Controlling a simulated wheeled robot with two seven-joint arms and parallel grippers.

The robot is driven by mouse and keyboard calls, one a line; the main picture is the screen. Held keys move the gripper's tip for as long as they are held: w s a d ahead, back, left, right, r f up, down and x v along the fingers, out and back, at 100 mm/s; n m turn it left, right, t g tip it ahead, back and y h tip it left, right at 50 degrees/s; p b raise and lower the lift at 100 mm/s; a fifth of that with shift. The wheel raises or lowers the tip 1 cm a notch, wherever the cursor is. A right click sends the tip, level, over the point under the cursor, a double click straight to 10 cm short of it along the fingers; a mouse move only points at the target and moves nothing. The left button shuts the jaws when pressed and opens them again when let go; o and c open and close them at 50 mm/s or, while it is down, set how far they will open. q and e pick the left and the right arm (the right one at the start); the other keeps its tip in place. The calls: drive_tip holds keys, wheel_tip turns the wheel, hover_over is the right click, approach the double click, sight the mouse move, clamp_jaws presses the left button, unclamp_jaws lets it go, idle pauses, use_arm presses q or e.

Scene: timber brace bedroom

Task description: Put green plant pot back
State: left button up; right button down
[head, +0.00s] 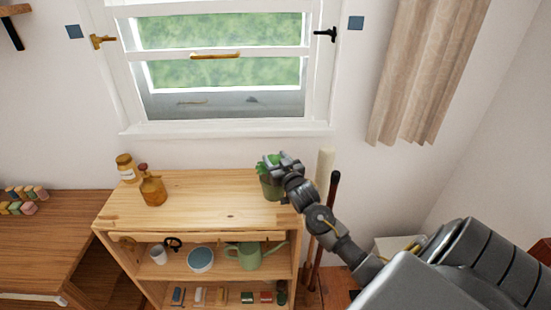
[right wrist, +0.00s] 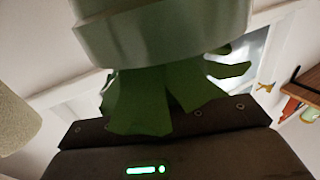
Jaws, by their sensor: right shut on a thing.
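The green plant pot (head: 270,188) with its leafy plant is at the right end of the wooden shelf unit's top (head: 215,205), below the window. My right gripper (head: 280,168) is shut on it, reaching in from the right. In the right wrist view the pale green pot (right wrist: 160,30) and the dark green leaves (right wrist: 140,100) fill the space in front of the gripper. I cannot tell whether the pot's base touches the shelf top. My left gripper does not show in the head view.
An amber bottle (head: 153,188) and a jar (head: 126,167) stand at the left of the shelf top; its middle is clear. A green watering can (head: 248,256) and a white pot (head: 200,259) sit on the shelf below. Upright poles (head: 322,200) stand just right of the unit.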

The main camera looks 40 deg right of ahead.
drive_tip(key=shift+f, duration=0.15)
drive_tip(key=c, duration=0.7)
unclamp_jaws()
drive_tip(key=shift+o, duration=0.2)
drive_tip(key=b+v, duration=0.2)
drive_tip(key=v, duration=1)
drive_tip(key=shift+b, duration=0.3)
